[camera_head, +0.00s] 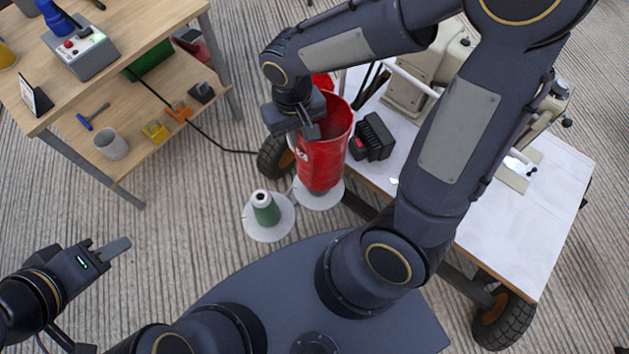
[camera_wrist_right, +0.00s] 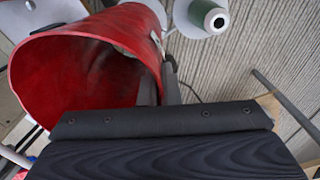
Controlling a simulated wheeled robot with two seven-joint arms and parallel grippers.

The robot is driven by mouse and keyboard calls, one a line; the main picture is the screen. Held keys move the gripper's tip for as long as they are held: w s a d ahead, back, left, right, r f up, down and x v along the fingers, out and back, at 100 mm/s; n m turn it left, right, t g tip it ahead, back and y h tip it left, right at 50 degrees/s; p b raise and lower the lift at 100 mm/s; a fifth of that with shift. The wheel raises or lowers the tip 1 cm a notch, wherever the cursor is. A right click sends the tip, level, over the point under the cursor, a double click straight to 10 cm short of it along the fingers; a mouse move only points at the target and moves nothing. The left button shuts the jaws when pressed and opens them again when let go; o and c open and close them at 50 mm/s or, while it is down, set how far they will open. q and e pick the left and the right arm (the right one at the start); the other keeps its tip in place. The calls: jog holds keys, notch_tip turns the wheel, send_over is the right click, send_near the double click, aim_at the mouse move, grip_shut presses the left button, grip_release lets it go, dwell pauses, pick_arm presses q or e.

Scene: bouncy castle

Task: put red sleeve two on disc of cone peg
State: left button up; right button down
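A red sleeve (camera_head: 325,155), a wide open tube, stands nearly upright and slightly tilted over a white disc (camera_head: 333,199). A narrow dark band shows between its lower edge and the disc; the peg inside is mostly hidden. My right gripper (camera_head: 312,131) is shut on the sleeve's upper rim, on its left side. In the right wrist view the sleeve's open mouth (camera_wrist_right: 75,85) is beside the fingers (camera_wrist_right: 160,88), with its wall between them. A green cone peg (camera_head: 266,212) on another white disc (camera_head: 256,232) stands bare to the left. My left gripper (camera_head: 122,247) hangs empty at lower left.
A white-topped cart (camera_head: 530,240) with black wheels stands close right of the sleeve, carrying a black block (camera_head: 373,138). Another red object (camera_head: 323,82) shows partly behind the sleeve. A wooden shelf table (camera_head: 150,35) stands at upper left.

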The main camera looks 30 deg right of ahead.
aim_at(298, 161)
jog(key=f+b, duration=0.4)
jog(key=f, duration=0.7)
jog(key=shift+w+f, duration=0.1)
jog(key=shift+w, duration=0.1)
jog(key=shift+f, duration=0.15)
jog(key=c, duration=1.6)
grip_release()
jog(key=shift+c, duration=0.2)
